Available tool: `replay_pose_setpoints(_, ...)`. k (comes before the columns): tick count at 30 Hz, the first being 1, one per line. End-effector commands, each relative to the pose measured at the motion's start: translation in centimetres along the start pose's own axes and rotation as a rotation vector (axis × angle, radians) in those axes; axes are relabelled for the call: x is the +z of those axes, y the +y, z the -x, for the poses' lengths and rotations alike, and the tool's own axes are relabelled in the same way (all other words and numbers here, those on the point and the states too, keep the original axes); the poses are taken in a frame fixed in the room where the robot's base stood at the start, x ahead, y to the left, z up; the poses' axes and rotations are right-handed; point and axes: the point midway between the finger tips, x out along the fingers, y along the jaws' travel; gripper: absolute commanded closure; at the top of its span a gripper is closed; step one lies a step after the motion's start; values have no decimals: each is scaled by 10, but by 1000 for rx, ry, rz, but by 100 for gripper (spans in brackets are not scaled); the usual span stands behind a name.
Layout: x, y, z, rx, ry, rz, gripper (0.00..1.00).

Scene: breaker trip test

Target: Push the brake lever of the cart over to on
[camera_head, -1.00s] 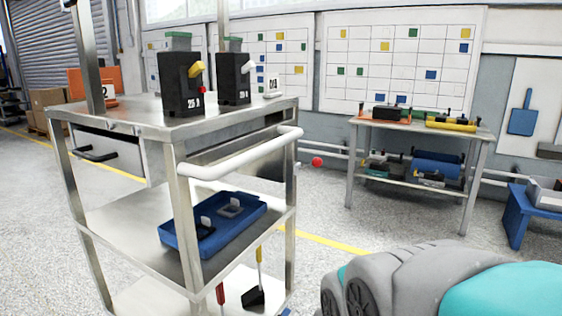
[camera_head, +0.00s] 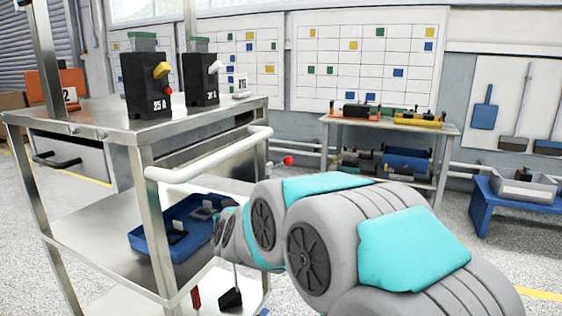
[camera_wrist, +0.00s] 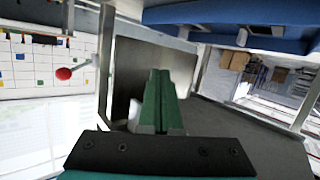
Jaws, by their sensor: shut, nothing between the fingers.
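The steel cart (camera_head: 160,130) stands at the left of the head view. A red ball knob, which I take as its brake lever (camera_head: 288,160), sticks out at the cart's right side, below the white push handle (camera_head: 210,158). In the wrist view the lever (camera_wrist: 64,73) shows left of the fingers, its pale rod running up right toward a cart post. My gripper (camera_wrist: 161,75) is shut and empty, its green fingers together and apart from the knob. In the head view my arm reaches toward the cart's middle shelf and hides the gripper.
Two black breakers (camera_head: 146,85) with yellow and white levers stand on the cart top. A blue tray (camera_head: 150,240) lies on the middle shelf; it looms at the top of the wrist view. A workbench (camera_head: 385,127) stands behind right. A blue bench (camera_head: 490,207) is farther right.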

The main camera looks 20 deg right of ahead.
Motion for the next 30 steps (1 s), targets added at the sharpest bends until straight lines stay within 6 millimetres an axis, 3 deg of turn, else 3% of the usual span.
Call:
replay_pose_setpoints(1, -8, 8, -13, 52, 51, 10, 100)
replay_pose_setpoints(5, -36, 40, -33, 227, 197, 47, 100)
replay_pose_setpoints(12, -61, 94, -34, 557, 379, 143, 100)
replay_pose_setpoints(21, -70, 119, -24, 725, 446, 199, 100)
replay_pose_setpoints(30, -89, 145, -53, 726, 445, 199, 100)
